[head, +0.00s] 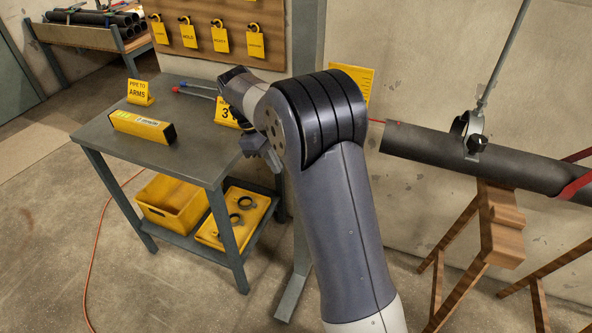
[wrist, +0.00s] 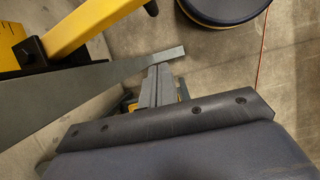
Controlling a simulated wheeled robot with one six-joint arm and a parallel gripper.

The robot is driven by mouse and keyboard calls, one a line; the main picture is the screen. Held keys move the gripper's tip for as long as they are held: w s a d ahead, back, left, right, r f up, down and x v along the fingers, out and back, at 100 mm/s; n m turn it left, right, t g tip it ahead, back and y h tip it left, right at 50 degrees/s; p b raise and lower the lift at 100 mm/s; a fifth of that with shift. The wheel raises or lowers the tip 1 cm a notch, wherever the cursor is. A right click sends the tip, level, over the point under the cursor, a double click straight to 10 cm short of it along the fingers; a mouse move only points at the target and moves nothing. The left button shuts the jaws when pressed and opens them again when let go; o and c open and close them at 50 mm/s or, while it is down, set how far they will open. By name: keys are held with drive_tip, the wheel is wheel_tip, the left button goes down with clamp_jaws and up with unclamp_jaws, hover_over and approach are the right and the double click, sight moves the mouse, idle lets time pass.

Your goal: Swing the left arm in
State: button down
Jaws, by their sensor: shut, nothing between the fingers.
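A yellow bar (wrist: 95,25) with black fittings runs across the upper left of the wrist view, beside a long grey steel beam (wrist: 85,90). It may be the left arm, but I cannot tell for sure. In the head view my own arm hides much of the area where it may stand. My gripper (head: 268,160) points down beside the grey post (head: 303,190), above the right end of the bench. It also shows in the wrist view (wrist: 158,78), with its fingers together and nothing between them. I cannot tell if it touches the beam.
A grey bench (head: 100,132) carries a yellow box (head: 142,127) and a PIPE TO ARMS sign (head: 139,93). A yellow bin (head: 168,202) is below. At right, a dark pipe (head: 415,143) hangs in a clamp (head: 468,132) by a wooden trestle (head: 500,230).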

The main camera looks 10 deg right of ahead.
drive_tip(key=s+d+f+b, duration=0.1)
drive_tip(key=s+d+f, duration=0.3)
drive_tip(key=f, duration=0.5)
drive_tip(key=shift+s+d, duration=0.4)
drive_tip(key=shift+d, duration=0.65)
drive_tip(key=shift+s+d, duration=0.1)
drive_tip(key=s+d+n+t+p, duration=0.2)
drive_tip(key=d+n+t+p, duration=0.2)
drive_tip(key=d+n+p, duration=0.3)
drive_tip(key=shift+d+n+p, duration=0.35)
drive_tip(key=shift+d+n, duration=2.05)
drive_tip(key=shift+d, duration=2.4)
